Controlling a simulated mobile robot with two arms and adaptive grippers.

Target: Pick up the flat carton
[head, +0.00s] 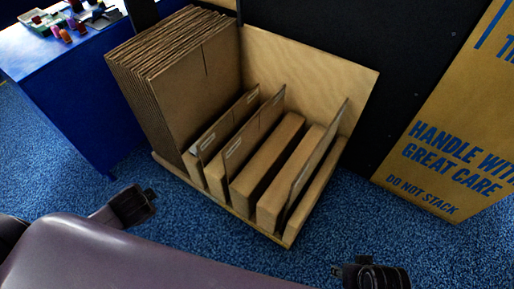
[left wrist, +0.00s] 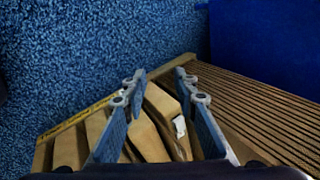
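A wooden rack (head: 333,82) stands on the floor in the head view. A thick row of large brown flat cartons (head: 207,85) stands on edge in its left part. Shorter flat cartons with pale labels (head: 248,137) stand tilted in the slots to the right. The rack's cartons also show in the left wrist view, with the ribbed edges of the large row (left wrist: 265,115) at right. My left gripper (head: 130,205) is left of the rack's front; its fingers (left wrist: 161,84) are apart, with nothing held between them. My right gripper (head: 370,274) is at the bottom, right of the rack; its fingers are unclear.
A blue table (head: 75,95) with small coloured items stands at the left, close to the rack. A large printed carton (head: 440,150) leans at the right. A dark wall (head: 400,60) is behind the rack. Blue carpet (head: 325,225) in front is clear.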

